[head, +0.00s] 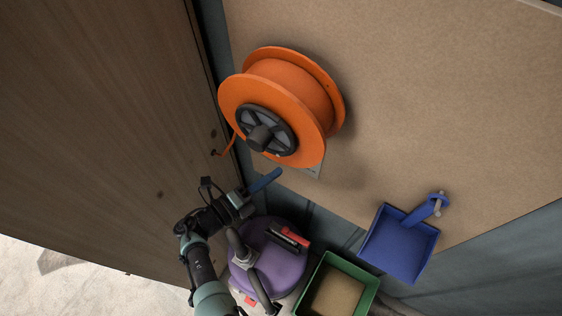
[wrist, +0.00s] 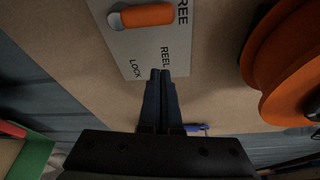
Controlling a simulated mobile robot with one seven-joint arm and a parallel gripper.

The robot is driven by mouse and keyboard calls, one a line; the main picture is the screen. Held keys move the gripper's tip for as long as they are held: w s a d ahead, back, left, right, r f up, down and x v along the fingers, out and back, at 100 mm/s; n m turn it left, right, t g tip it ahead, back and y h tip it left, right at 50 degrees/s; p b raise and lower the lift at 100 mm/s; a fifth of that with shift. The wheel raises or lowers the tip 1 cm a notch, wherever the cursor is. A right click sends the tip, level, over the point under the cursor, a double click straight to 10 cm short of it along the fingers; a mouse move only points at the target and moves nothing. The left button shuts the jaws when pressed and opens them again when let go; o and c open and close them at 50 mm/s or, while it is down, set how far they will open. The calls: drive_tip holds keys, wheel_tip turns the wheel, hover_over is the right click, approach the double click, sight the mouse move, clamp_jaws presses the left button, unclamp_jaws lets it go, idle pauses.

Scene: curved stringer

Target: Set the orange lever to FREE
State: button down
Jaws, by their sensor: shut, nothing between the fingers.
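The orange lever (wrist: 147,15) is at the top of the wrist view, on a pale metal plate (wrist: 140,42) lettered FREE, REEL and LOCK. A grey round end shows at the lever's left, and its orange part reaches right toward the word FREE. The plate runs out of the frame at the top. My gripper (wrist: 161,74) is shut and empty, its blue fingertips over the plate's lower edge, apart from the lever. Whether the fingertips touch the plate I cannot tell. In the head view my gripper (head: 270,178) is below the reel; the lever is hidden and only a plate corner (head: 316,170) shows.
A large orange reel (head: 290,95) with a dark hub sticks out from the tan board (head: 430,90). A blue tray (head: 398,245) hangs at the lower right. A purple-topped container (head: 265,262) and a green box (head: 333,290) stand below. A wooden panel (head: 100,100) is at left.

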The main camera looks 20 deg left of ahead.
drive_tip(key=v, duration=0.5)
drive_tip(key=shift+s+a+f, duration=0.25)
drive_tip(key=shift+a, duration=0.2)
drive_tip(key=shift+a, duration=0.15)
